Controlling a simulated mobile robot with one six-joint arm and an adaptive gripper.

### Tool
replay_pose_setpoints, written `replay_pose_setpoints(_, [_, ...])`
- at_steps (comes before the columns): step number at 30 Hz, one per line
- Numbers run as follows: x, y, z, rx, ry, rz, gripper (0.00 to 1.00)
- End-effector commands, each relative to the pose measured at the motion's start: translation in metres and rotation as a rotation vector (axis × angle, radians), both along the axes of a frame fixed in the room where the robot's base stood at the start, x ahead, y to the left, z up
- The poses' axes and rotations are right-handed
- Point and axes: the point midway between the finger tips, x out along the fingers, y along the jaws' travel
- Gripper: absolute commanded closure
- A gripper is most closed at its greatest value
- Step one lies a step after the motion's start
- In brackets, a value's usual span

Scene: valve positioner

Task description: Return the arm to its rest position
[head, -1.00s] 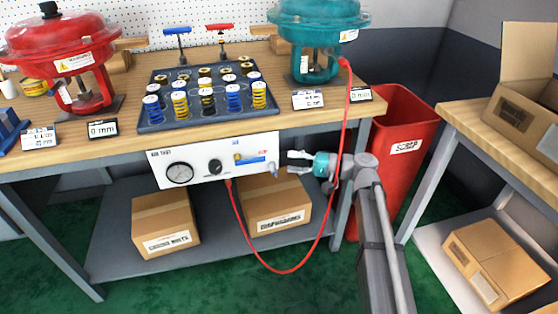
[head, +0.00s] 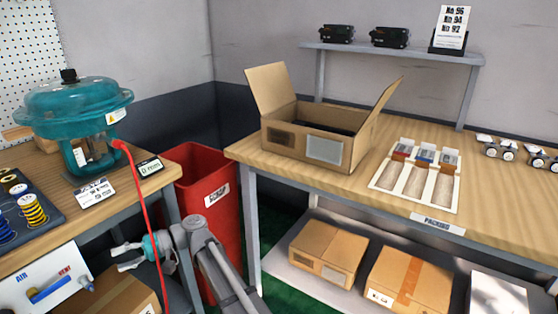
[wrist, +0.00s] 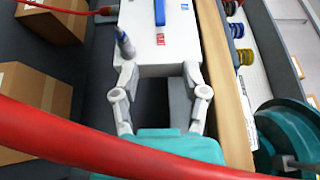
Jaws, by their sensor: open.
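My gripper (head: 120,258) is open and empty. It is in front of the bench edge in the head view, at the right end of the white air panel (head: 25,300). In the wrist view my gripper (wrist: 160,75) has its two grey fingers spread apart, with the panel (wrist: 165,55) and its blue lever (wrist: 160,12) beyond them. My arm reaches in from the lower middle of the head view. I cannot tell whether a finger touches the panel.
A red hose (head: 150,220) hangs from the teal actuator (head: 80,110) past my gripper; it crosses close in the wrist view (wrist: 60,140). A red scrap bin (head: 207,170) stands behind my arm. The packing bench (head: 400,215) with an open carton (head: 310,140) is right.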

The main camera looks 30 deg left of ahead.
Motion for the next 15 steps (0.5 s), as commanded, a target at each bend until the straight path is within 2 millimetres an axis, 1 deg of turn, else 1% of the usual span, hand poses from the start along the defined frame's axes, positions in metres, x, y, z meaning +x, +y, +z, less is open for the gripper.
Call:
replay_pose_setpoints(5, [0.0, 0.0, 0.0, 0.0, -0.001, -0.001, 0.43])
replay_pose_setpoints(8, [0.005, -0.004, -0.002, -0.005, -0.009, -0.008, 0.43])
replay_pose_setpoints(11, [0.015, -0.011, -0.005, -0.014, -0.026, -0.025, 0.43])
replay_pose_setpoints(14, [0.032, -0.023, -0.012, -0.033, -0.06, -0.053, 0.43])
replay_pose_setpoints(15, [0.041, -0.029, -0.016, -0.042, -0.078, -0.066, 0.43])
